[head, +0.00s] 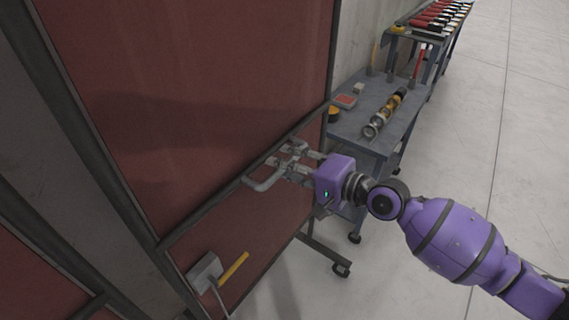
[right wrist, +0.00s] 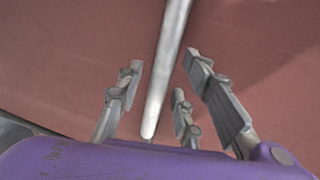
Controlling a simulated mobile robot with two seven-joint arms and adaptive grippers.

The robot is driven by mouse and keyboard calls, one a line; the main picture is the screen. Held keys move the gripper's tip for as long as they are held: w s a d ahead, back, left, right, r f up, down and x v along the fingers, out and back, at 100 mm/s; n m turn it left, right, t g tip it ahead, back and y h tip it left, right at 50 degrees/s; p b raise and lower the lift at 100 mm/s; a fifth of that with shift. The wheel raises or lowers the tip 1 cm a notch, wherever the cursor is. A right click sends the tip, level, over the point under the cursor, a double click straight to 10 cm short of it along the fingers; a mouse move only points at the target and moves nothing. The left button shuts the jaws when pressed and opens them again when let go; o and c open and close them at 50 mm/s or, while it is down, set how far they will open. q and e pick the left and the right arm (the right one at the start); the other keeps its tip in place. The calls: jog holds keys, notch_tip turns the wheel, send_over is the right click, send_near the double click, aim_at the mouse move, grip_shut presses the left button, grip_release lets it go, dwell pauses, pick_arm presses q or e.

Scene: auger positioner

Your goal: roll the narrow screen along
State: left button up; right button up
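A red screen (head: 190,75) in a dark metal frame fills the left and middle of the head view. A second red panel (head: 35,270) shows at the lower left; I cannot tell their widths fully. In the right wrist view a grey bar (right wrist: 167,65) runs between the open fingers (right wrist: 160,100), with a visible gap on each side. The red panel lies behind it. My left gripper is not in view.
A grey wheeled cart (head: 365,135) with tools stands just beyond the screen's right edge. A castor foot (head: 341,269) sticks out below. A grey block (head: 205,271) with a yellow handle (head: 234,268) is low on the screen. Pale floor (head: 480,150) is clear at right.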

jog(key=shift+w+a, duration=0.1)
jog(key=shift+a, duration=0.15)
jog(key=shift+a+f, duration=0.1)
jog(key=shift+w, duration=0.1)
grip_shut()
